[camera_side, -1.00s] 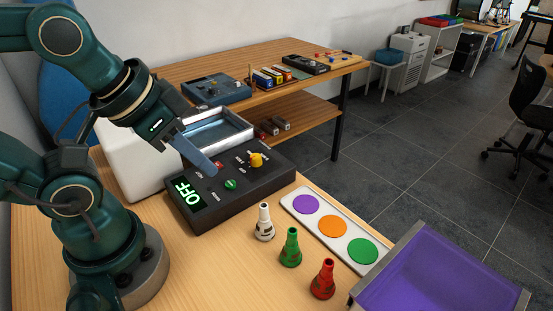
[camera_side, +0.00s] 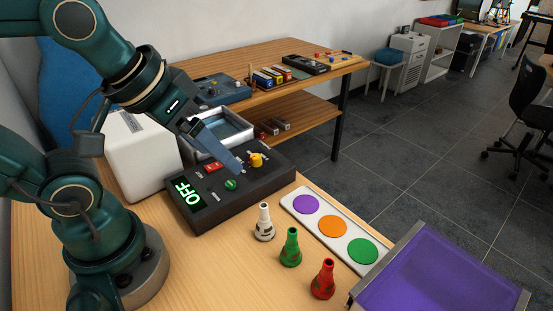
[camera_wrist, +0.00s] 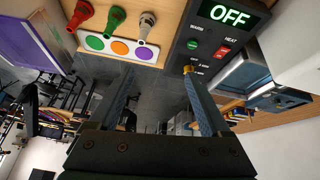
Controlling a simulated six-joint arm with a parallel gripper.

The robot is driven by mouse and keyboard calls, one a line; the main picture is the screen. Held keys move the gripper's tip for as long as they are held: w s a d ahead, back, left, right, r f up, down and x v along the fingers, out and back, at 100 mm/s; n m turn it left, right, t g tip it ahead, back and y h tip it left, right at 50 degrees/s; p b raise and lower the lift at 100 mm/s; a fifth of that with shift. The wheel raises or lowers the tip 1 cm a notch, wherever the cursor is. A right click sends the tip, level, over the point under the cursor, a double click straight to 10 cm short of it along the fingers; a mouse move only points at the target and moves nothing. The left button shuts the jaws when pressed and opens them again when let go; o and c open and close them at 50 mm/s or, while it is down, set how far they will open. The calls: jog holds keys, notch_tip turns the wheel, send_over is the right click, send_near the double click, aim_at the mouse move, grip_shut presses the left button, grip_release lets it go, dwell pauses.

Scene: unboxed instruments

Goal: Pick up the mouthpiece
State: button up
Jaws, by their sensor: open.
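Three cone-shaped mouthpieces stand upright in a row on the wooden table: a white one (camera_side: 264,224), a green one (camera_side: 290,248) and a red one (camera_side: 323,281). In the wrist view the red (camera_wrist: 80,16), green (camera_wrist: 114,20) and white (camera_wrist: 146,25) ones show along the top. My gripper (camera_side: 238,169) is open and empty, above the black control box, behind and left of the white mouthpiece. Its two fingers (camera_wrist: 158,74) show apart in the wrist view, with nothing between them. None of the mouthpieces is touched.
The black control box (camera_side: 221,208) shows OFF and has a green button, red switch and yellow knob (camera_side: 256,159). A white strip with purple, orange and green discs (camera_side: 333,228) lies behind the mouthpieces. A purple tray (camera_side: 440,275) stands at right; a metal tray (camera_side: 231,130) sits behind the box.

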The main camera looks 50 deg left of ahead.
aim_at(264, 205)
jog(key=w+d+f+g, duration=0.1)
jog(key=w+f, duration=0.1)
jog(key=f, duration=0.1)
jog(key=w+d+f+n+g, duration=0.1)
jog(key=w+f+g, duration=0.1)
jog(key=f, duration=0.2)
jog(key=w+d+f+g, duration=0.2)
jog(key=f, duration=0.1)
jog(key=shift+w+f+n, duration=0.15)
jog(key=shift+w+n, duration=0.05)
jog(key=shift+n, duration=0.1)
jog(key=shift+s+f+g, duration=0.25)
jog(key=shift+f+g, duration=0.15)
jog(key=shift+f, duration=2.55)
jog(key=shift+c, duration=0.4)
grip_shut()
